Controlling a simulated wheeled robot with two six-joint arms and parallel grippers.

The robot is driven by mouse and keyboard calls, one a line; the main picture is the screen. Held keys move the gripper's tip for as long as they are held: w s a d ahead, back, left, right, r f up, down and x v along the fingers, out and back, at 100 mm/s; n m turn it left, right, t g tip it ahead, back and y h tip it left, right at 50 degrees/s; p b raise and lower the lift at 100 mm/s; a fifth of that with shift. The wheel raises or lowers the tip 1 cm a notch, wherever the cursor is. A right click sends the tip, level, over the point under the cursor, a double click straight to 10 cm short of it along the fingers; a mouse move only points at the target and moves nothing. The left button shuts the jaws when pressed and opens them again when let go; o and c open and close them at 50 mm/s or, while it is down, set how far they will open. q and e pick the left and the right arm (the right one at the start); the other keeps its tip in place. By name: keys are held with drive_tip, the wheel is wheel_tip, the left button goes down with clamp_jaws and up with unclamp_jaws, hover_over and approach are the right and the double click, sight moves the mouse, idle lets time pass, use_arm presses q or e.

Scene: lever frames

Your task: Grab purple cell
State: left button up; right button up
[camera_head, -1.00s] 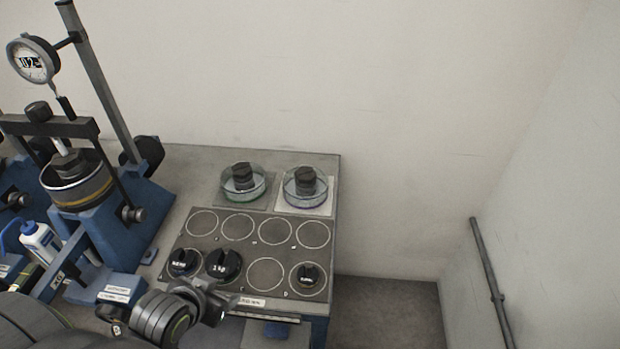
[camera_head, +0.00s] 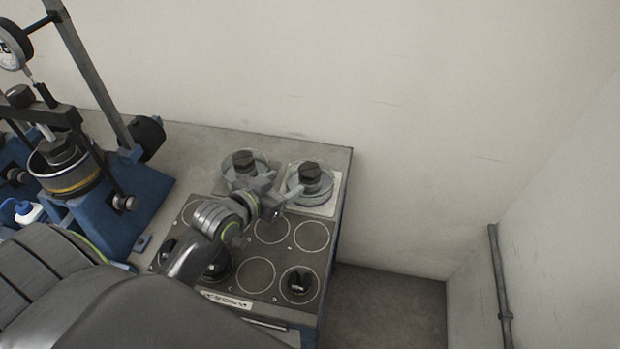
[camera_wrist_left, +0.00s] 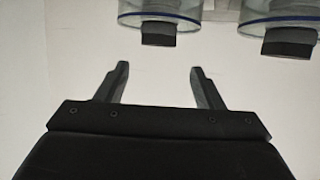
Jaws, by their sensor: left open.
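The purple cell (camera_head: 309,186) is a clear round dish with a dark knob, on a white square at the back right of the bench. A second, similar cell (camera_head: 246,166) stands just left of it, partly hidden by my gripper. My left gripper (camera_head: 281,190) is open and empty, in front of and between the two cells. In the left wrist view its two fingers (camera_wrist_left: 158,70) are apart with nothing between. Two dishes, a left one (camera_wrist_left: 160,14) and a right one (camera_wrist_left: 278,20), show there beyond the fingertips, cut by the top edge. My right gripper is out of view.
A dark plate (camera_head: 235,268) with ringed spots and black weights (camera_head: 299,282) lies in front of the cells. A blue press frame (camera_head: 110,215) with a dial gauge (camera_head: 14,46) stands at left. The bench ends just right of the cells, before a wall rail (camera_head: 500,285).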

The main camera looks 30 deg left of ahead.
sight(307, 172)
use_arm(q)
drive_tip(key=x, duration=0.5)
drive_tip(key=shift+p, duration=0.3)
drive_tip(key=shift+x, duration=0.85)
drive_tip(key=shift+p+x, duration=0.75)
drive_tip(key=shift+x, duration=1.2)
drive_tip(key=shift+w+d+f, duration=0.25)
drive_tip(key=shift+w+f, duration=0.2)
drive_tip(key=shift+f, duration=0.05)
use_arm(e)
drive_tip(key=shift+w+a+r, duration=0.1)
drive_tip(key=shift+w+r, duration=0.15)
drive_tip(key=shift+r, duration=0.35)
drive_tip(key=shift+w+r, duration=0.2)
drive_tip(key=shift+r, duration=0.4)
use_arm(q)
clamp_jaws()
drive_tip(key=shift+r, duration=0.2)
